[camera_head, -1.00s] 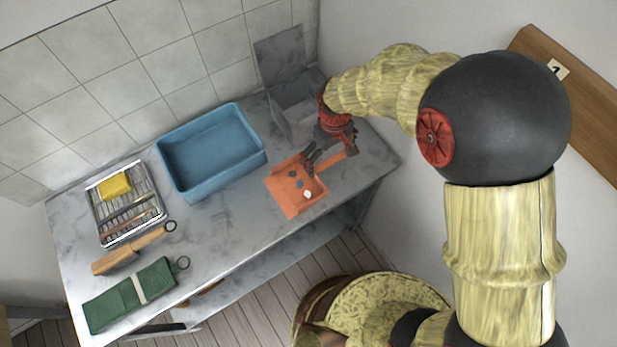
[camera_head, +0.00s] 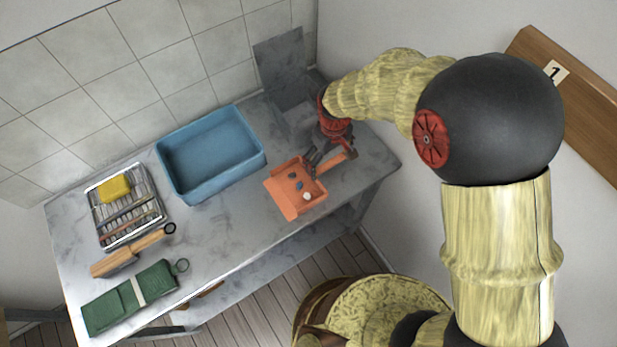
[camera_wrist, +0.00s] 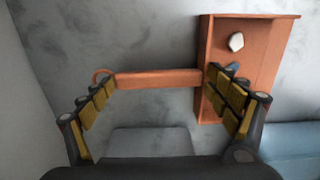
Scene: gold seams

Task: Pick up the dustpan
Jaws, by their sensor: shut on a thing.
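The orange dustpan (camera_head: 286,204) lies at the right end of the marble counter, its handle (camera_head: 334,164) pointing right and up. My gripper (camera_head: 331,159) is over the handle, fingers pointing down. In the wrist view my gripper (camera_wrist: 160,77) is shut on the dustpan with its fingers wide apart: one by the handle's looped end, the other overlapping the pan's near edge. The handle (camera_wrist: 158,78) runs between them. The pan (camera_wrist: 262,45) shows at the right, with the white bit (camera_wrist: 236,41).
A blue basin (camera_head: 212,190) stands left of the dustpan.

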